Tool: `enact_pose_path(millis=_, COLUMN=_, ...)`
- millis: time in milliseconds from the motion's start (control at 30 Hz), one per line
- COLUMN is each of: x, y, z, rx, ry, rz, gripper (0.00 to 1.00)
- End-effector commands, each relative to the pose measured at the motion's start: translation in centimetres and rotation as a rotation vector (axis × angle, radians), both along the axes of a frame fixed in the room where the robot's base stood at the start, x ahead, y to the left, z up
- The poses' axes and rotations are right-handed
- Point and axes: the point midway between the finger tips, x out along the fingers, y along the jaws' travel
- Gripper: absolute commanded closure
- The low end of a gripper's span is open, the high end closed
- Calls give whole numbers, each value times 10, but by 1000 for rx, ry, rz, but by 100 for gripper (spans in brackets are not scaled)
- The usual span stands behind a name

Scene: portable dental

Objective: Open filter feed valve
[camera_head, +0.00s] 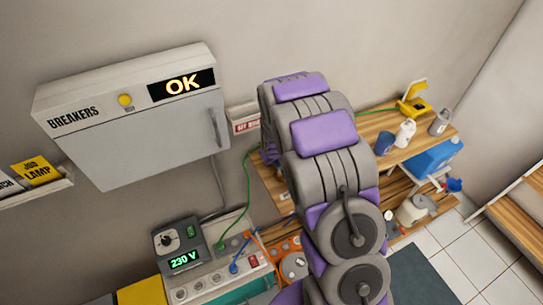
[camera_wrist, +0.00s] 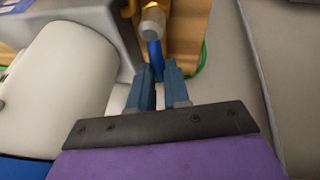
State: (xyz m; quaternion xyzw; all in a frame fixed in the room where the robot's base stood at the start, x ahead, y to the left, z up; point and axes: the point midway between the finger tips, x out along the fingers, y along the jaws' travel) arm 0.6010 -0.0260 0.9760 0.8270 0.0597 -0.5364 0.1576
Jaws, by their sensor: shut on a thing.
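In the wrist view, a brass-coloured fitting (camera_wrist: 152,22) shows at the top centre. A narrow blue lever (camera_wrist: 154,52) extends from it down to my gripper, and the two look like the valve and its handle. My gripper (camera_wrist: 158,68) has its blue-grey fingertips at the lever's lower end, shut on it. The fingers hide that end of the lever. In the head view my own arm covers the gripper and the valve.
A white rounded container (camera_wrist: 60,85) stands close left of the fingers. A grey surface (camera_wrist: 285,70) is close on the right. A breaker box (camera_head: 150,130) reads OK.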

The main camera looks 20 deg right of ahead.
Motion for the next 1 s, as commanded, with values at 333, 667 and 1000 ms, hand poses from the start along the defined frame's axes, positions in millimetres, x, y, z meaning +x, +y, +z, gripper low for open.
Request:
enact_pose_path(millis=333, x=-2, y=-3, z=-2, rx=0, ry=11, rz=-91, gripper=100)
enact_pose_path(millis=667, x=-2, y=-2, z=-3, rx=0, ry=11, rz=-99, gripper=100)
enact_pose_path(millis=1000, x=0, y=-2, z=-2, rx=-1, ry=7, rz=-97, gripper=60)
